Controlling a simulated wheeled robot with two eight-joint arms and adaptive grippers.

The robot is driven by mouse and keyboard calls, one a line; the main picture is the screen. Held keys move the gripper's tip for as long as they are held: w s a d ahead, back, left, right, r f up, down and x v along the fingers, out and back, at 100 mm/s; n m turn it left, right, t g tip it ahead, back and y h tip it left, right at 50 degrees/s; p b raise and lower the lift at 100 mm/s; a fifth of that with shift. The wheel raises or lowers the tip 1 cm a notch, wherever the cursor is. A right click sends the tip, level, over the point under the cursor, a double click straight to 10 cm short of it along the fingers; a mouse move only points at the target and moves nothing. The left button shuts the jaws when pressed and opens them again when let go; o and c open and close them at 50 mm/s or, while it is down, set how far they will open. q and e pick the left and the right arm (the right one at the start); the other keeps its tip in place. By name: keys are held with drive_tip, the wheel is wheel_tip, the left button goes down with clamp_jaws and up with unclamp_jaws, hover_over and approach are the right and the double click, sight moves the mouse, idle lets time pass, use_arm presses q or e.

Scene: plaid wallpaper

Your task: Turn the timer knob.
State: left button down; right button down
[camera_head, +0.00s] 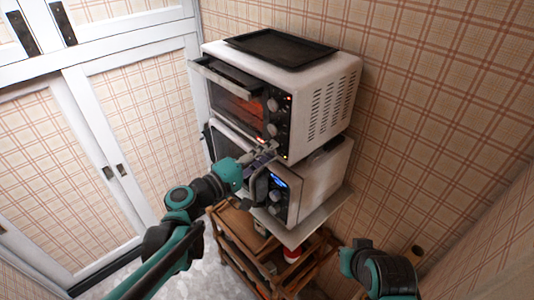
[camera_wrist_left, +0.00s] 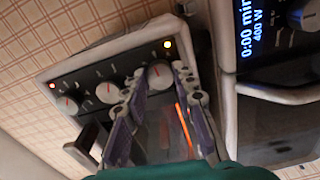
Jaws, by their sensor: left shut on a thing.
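A white toaster oven (camera_head: 325,105) stands on top of a microwave, with a column of round knobs on its dark front panel. My left gripper (camera_head: 263,153) reaches to the bottom of that panel. In the left wrist view its two purple-grey fingers (camera_wrist_left: 159,78) are on either side of the end knob, which I take as the timer knob (camera_wrist_left: 160,75), and shut on it. A small lit lamp is beside this knob. In the head view the gripper hides the knob. The right gripper cannot be made out; only part of my right arm shows at lower right.
The microwave (camera_head: 318,180) has a lit blue display and stands on a wooden cart (camera_head: 235,235). A dark tray (camera_head: 280,47) lies on the oven, whose inside glows orange. White-framed closet doors (camera_head: 120,130) are at left; plaid wall is behind.

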use_arm(q)
drive_tip(key=shift+m, duration=0.5)
drive_tip(key=c, duration=1.2)
unclamp_jaws()
drive_tip(key=shift+s, duration=0.1)
drive_tip(key=v, duration=1.2)
